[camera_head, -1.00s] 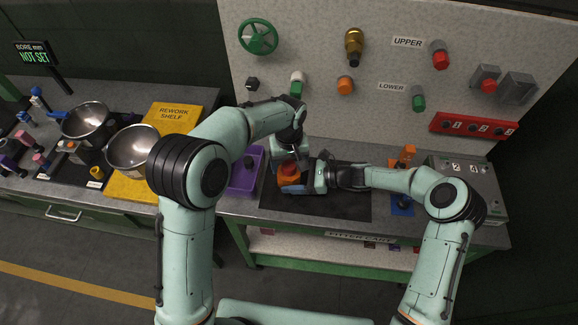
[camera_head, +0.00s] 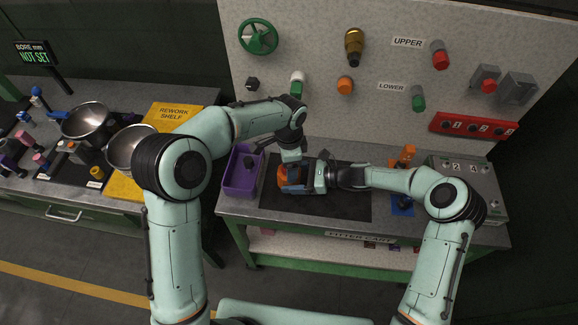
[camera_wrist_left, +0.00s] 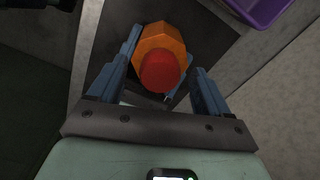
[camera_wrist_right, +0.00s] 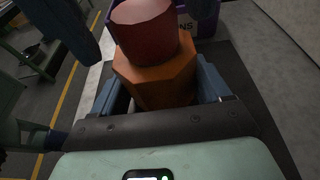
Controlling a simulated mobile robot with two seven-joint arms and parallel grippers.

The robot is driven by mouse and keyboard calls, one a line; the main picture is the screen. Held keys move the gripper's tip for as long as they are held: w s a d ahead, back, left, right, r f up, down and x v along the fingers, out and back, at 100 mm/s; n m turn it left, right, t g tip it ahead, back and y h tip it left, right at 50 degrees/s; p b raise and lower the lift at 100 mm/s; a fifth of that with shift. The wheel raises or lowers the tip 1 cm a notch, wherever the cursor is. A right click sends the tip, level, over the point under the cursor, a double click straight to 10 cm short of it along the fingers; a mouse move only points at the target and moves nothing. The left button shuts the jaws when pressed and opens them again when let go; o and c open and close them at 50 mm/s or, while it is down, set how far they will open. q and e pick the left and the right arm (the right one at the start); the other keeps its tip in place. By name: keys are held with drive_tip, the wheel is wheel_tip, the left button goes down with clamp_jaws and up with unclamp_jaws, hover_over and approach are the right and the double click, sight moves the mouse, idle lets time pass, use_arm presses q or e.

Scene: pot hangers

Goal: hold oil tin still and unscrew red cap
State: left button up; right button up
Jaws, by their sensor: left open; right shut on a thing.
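The orange, many-sided oil tin (camera_head: 283,174) stands on the black mat (camera_head: 340,205), partly covered by my grippers in the head view. Its red cap (camera_wrist_left: 160,72) is on top of the tin, which also shows in the left wrist view (camera_wrist_left: 160,40). My right gripper (camera_head: 296,186) is shut on the tin's body from the right. The right wrist view shows the tin (camera_wrist_right: 158,82) between its fingers, with the cap (camera_wrist_right: 145,30) above. My left gripper (camera_wrist_left: 160,85) is open above the tin, its fingers apart on either side of the cap, not gripping it.
A purple bin (camera_head: 241,180) stands just left of the mat. An orange part on a blue base (camera_head: 402,205) and a grey numbered box (camera_head: 470,180) are to the right. The panel (camera_head: 310,95) with valves and caps rises behind. The mat's right part is partly clear.

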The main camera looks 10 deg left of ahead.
use_arm(q)
drive_tip(key=c, duration=1.3)
drive_tip(key=n, duration=0.5)
drive_tip(key=shift+n, duration=0.3)
drive_tip(key=n, duration=1.6)
drive_tip(key=o, duration=1.3)
